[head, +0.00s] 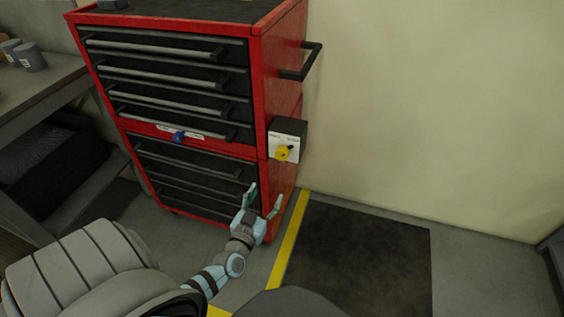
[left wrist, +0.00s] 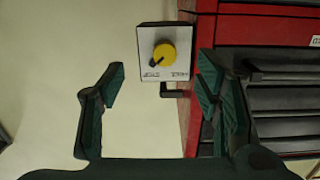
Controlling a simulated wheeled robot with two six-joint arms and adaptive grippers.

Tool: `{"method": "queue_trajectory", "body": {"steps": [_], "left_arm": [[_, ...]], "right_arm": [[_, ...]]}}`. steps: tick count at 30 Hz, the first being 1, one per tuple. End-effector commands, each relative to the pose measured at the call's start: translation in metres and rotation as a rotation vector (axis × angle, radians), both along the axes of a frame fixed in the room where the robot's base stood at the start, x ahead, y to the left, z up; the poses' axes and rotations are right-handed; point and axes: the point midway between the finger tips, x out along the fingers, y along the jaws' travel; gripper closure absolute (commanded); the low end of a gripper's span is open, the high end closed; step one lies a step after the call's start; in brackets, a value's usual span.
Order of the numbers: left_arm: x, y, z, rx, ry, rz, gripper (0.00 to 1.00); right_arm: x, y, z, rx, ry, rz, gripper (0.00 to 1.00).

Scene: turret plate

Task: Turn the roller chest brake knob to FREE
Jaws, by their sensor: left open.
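The red roller chest (head: 278,100) stands against the wall with black drawers. The yellow brake knob (head: 283,153) sits on a white plate (head: 287,138) on a dark box at the chest's side. The knob's black pointer aims to the upper right, toward the right-hand label; the lettering is too small to read surely. In the left wrist view the knob (left wrist: 164,54) appears upside down, its pointer to the lower left. My left gripper (head: 264,193) is open and empty, below and in front of the knob, apart from it. It also shows in the left wrist view (left wrist: 160,88). My right gripper is out of view.
A black side handle (head: 305,62) juts from the chest above the knob box. A blue knob (head: 179,136) is on the chest's front. A workbench (head: 45,90) stands at left. A dark mat (head: 355,262) lies beside a yellow floor line (head: 290,240); the floor there is clear.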

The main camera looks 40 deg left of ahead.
Motion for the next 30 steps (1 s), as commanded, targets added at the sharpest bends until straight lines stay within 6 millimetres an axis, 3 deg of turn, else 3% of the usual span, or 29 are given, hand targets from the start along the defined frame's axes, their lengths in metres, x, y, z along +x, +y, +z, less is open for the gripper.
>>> {"method": "queue_trajectory", "body": {"steps": [1, 3, 8, 15, 18, 23, 30], "left_arm": [[0.005, 0.004, 0.014, 0.0, -0.046, 0.018, 0.42], [0.013, 0.009, 0.023, -0.002, -0.071, 0.03, 0.42], [0.046, 0.02, 0.023, -0.001, -0.071, 0.03, 0.42], [0.11, 0.042, 0.02, -0.002, -0.067, 0.029, 0.42], [0.127, 0.048, 0.021, -0.003, -0.066, 0.029, 0.42], [0.139, 0.052, 0.023, -0.003, -0.065, 0.029, 0.42], [0.141, 0.052, 0.025, -0.003, -0.064, 0.028, 0.42]], "right_arm": [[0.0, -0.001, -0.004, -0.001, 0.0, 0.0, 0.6], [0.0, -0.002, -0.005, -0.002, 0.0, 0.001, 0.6], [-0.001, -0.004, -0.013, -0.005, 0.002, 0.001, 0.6], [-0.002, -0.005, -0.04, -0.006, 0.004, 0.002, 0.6], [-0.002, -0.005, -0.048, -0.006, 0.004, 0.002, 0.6], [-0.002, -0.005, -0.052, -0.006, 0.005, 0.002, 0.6], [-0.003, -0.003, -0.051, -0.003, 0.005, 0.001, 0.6]]}}
